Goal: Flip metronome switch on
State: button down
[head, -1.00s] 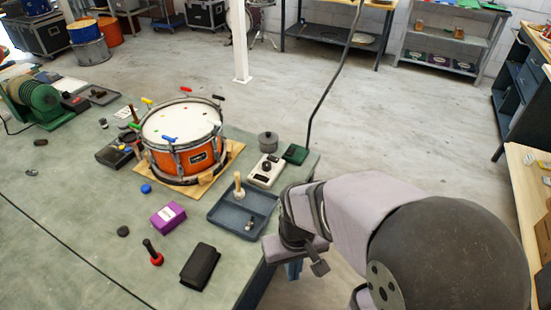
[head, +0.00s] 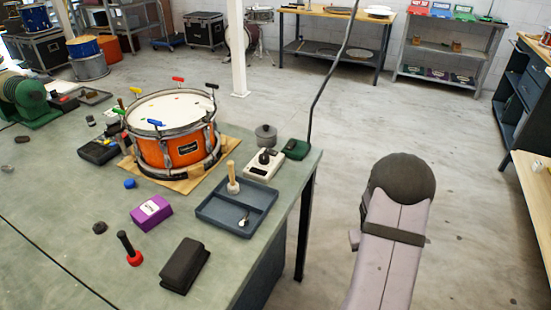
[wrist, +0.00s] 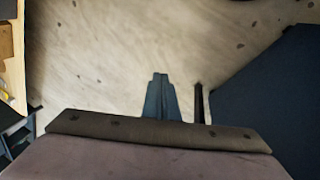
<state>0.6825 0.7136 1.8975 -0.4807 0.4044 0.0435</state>
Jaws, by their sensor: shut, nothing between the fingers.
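A white box with a black knob on top (head: 264,165) sits near the bench's right edge, behind the grey tray. It may be the metronome, but I cannot make out its switch. A small dark green box (head: 295,149) stands beside it, right at the bench corner. My gripper (wrist: 160,78) shows in the wrist view with its fingers together and empty, over bare floor. In the head view only my arm shows, right of the bench; the gripper is hidden there. The metronome is not recognisable in the wrist view.
On the bench (head: 60,225) are an orange drum (head: 178,147), a grey tray (head: 222,212) holding a wooden-handled tool (head: 233,180), a purple box (head: 151,213) and a black case (head: 184,266). A lidded grey pot (head: 266,136) stands behind the white box.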

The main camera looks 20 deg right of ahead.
jog(key=w+d+n+t+h, duration=0.1)
jog(key=w+d+t+h, duration=0.15)
jog(key=w+d, duration=0.65)
jog(key=w+d+r+n+t+y, duration=0.1)
jog(key=w+r+n+t, duration=0.1)
jog(key=w+r+t, duration=0.5)
jog(key=w+r+n+t, duration=0.2)
jog(key=w+r, duration=0.3)
jog(key=w, duration=0.5)
jog(key=w+a+r+n+t+y, duration=0.4)
jog(key=w+a+r+n+y, duration=0.25)
jog(key=a+r, duration=0.4)
jog(key=s+a+r+g+y, duration=0.2)
jog(key=s+a+y, duration=0.1)
jog(key=a, duration=0.3)
jog(key=s+a+r+g+y, duration=0.2)
jog(key=s+a+r+y, duration=0.1)
jog(key=a+y, duration=0.3)
jog(key=shift+s+r+n+y+b, duration=0.25)
jog(key=shift+r+n+y+b, duration=0.1)
jog(key=shift+n, duration=0.1)
